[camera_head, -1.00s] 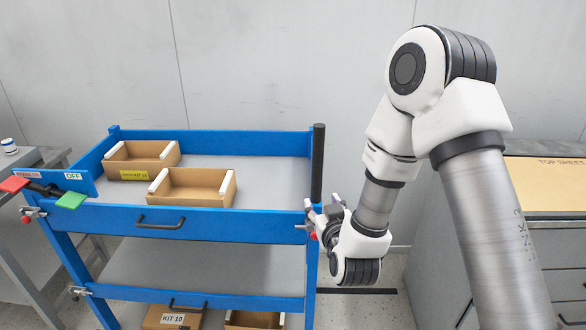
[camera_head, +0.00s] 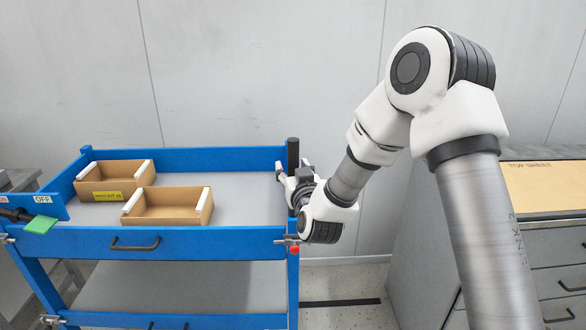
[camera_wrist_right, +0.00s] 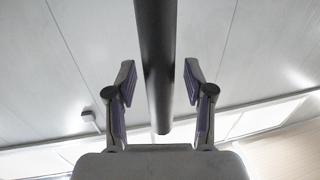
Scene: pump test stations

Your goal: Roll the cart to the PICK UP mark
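The blue cart (camera_head: 190,241) stands at left, with a grey top deck, a lower shelf and a black upright handle post (camera_head: 292,155) at its right corner. My right gripper (camera_head: 288,180) is at this post in the head view. In the right wrist view the open fingers (camera_wrist_right: 158,88) stand on either side of the dark post (camera_wrist_right: 155,50), with a gap on both sides. No PICK UP lettering shows.
Two cardboard boxes, one with a yellow label (camera_head: 108,196) and one nearer (camera_head: 168,206), stand on the top deck. A grey drawer cabinet (camera_head: 560,255) with a top sheet (camera_head: 545,186) is at right. Floor with a black strip (camera_head: 340,302) shows between cart and cabinet. A wall is behind.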

